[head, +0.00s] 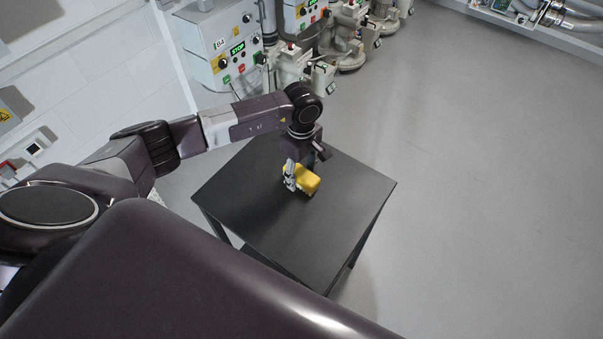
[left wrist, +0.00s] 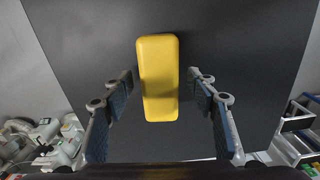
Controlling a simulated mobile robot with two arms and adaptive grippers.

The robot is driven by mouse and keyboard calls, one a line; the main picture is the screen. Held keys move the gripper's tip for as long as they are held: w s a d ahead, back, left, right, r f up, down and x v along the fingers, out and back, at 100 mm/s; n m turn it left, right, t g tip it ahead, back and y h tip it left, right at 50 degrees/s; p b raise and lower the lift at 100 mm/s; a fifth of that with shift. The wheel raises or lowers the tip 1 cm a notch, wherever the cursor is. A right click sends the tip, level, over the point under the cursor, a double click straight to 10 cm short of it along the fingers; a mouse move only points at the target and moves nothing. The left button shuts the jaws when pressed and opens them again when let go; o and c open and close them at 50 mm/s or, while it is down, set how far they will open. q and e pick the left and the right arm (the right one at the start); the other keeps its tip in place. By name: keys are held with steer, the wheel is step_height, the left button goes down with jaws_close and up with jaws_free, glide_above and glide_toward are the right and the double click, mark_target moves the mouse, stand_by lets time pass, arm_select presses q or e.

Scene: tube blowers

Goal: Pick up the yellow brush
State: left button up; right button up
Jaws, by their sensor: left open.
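The yellow brush (head: 303,178) lies on the black table (head: 350,195), near its far left part. Its smooth yellow back faces up in the left wrist view (left wrist: 158,77). My left gripper (head: 291,180) is over the brush, pointing down. It also shows in the left wrist view (left wrist: 160,115), open, with one finger on each side of the brush. A gap shows between each finger and the brush. The brush's bristle side is hidden in the left wrist view. My right gripper is not in view.
Beyond the table stand grey control boxes (head: 222,45) and several blower units (head: 343,45) along the wall. The rest of the tabletop is bare. Open grey floor (head: 480,200) lies to the right of the table.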

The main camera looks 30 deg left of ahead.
mark_target(302, 172)
arm_select(q)
steer(key=shift+f, duration=0.15)
steer(key=shift+c, duration=0.3)
steer(key=c, duration=1.2)
steer(key=shift+c, duration=0.2)
step_height(302, 172, up, 20)
steer(key=b, duration=0.5)
